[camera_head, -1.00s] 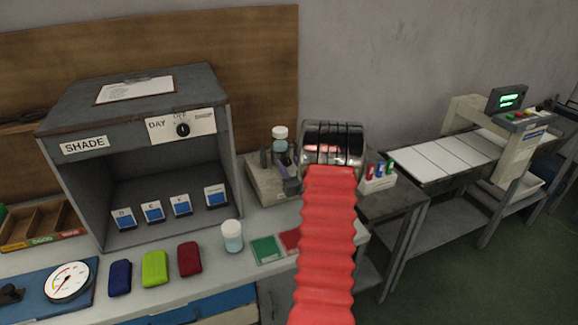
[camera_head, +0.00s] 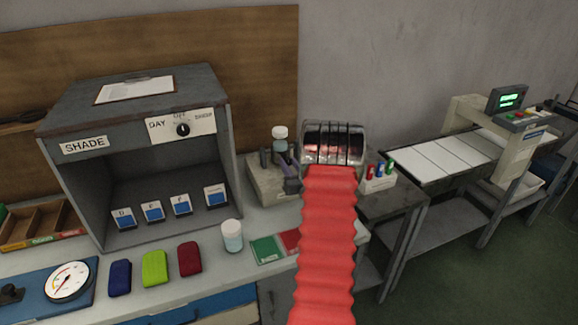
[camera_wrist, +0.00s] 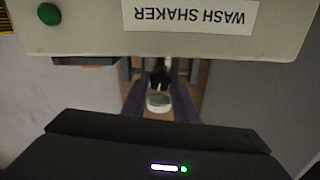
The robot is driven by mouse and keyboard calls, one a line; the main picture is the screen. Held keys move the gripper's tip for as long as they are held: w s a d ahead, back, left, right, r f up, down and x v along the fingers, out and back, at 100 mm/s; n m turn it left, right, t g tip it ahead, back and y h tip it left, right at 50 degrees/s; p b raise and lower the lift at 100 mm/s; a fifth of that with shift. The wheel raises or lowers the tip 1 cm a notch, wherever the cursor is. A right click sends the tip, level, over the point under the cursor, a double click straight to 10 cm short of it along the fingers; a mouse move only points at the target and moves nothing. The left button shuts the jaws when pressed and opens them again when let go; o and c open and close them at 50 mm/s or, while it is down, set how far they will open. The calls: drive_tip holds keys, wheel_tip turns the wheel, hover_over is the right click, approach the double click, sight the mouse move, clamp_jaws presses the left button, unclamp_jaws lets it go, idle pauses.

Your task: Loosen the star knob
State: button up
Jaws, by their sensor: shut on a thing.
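In the wrist view, the black star knob (camera_wrist: 160,77) sits between the two purple-grey fingers of my gripper (camera_wrist: 160,88), which is shut on it. The knob's lobes are dark and blurred. A pale round-rimmed thing (camera_wrist: 158,102) lies close by between the fingers, probably the jar. The wash shaker's panel (camera_wrist: 95,25) shows upside down along the top. In the head view, the pale shaker (camera_head: 262,186) stands on the bench with a white-capped jar (camera_head: 280,142) upright on it. My gripper (camera_head: 289,173) is partly seen beside the jar; the knob cannot be made out there.
The grey shade box (camera_head: 140,150) stands left of the shaker. A second white-capped jar (camera_head: 232,236) stands in front, near coloured sock-like pads (camera_head: 155,268). A rack with coloured caps (camera_head: 378,176) is close on the right.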

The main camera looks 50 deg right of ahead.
drive_tip(key=o, duration=1)
drive_tip(key=shift+s, duration=0.1)
drive_tip(key=v, duration=1.3)
drive_tip(key=shift+s+a+f, duration=0.1)
drive_tip(key=shift+s+a, duration=0.05)
drive_tip(key=shift+s, duration=0.1)
drive_tip(key=shift+s, duration=0.1)
